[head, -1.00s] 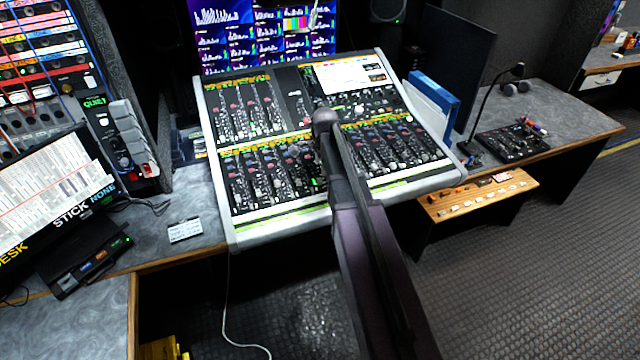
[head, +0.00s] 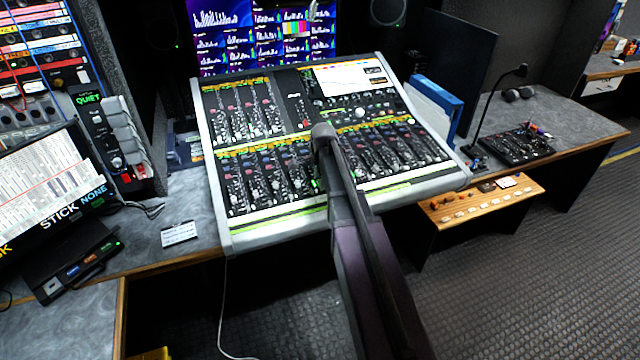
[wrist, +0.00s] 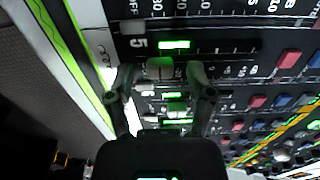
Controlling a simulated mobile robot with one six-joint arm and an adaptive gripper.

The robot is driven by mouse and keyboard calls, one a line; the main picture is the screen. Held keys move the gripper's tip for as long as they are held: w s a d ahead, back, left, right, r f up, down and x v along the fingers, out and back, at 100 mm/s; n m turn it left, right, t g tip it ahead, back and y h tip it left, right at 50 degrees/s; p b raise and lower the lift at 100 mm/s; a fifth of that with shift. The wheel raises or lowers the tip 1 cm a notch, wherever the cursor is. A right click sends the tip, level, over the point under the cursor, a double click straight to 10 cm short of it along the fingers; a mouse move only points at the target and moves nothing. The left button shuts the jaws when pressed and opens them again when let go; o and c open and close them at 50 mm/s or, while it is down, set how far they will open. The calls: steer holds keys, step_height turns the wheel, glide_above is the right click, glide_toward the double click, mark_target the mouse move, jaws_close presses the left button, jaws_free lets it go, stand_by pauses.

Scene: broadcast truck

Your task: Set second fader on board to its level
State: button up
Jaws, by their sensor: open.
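The board is a large mixing console (head: 280,232) in the middle of the head view, with two banks of channel strips and white edges. My arm reaches over its right half, and the arm hides my gripper there. In the wrist view my gripper (wrist: 160,74) is open just above the console face. Its two fingers stand either side of a grey fader cap (wrist: 161,67); I cannot tell whether they touch it. Another fader cap (wrist: 132,27) sits beyond, near a printed 5. More caps and green lights show between and behind the fingers. I cannot tell which is the second fader.
A wooden shelf (head: 480,205) with small knobs juts out right of the console. A small black mixer (head: 518,147) and a gooseneck microphone (head: 488,105) stand on the right desk. The floor at right is clear.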

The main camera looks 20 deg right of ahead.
steer(key=shift+f, duration=0.1)
jaws_close()
steer(key=shift+w+r+p, duration=0.2)
steer(key=shift+w, duration=1.2)
steer(key=shift+w+r+p, duration=0.15)
steer(key=shift+w+r, duration=0.05)
steer(key=shift+w, duration=1.15)
steer(key=shift+s, duration=0.1)
jaws_free()
steer(key=shift+s, duration=0.1)
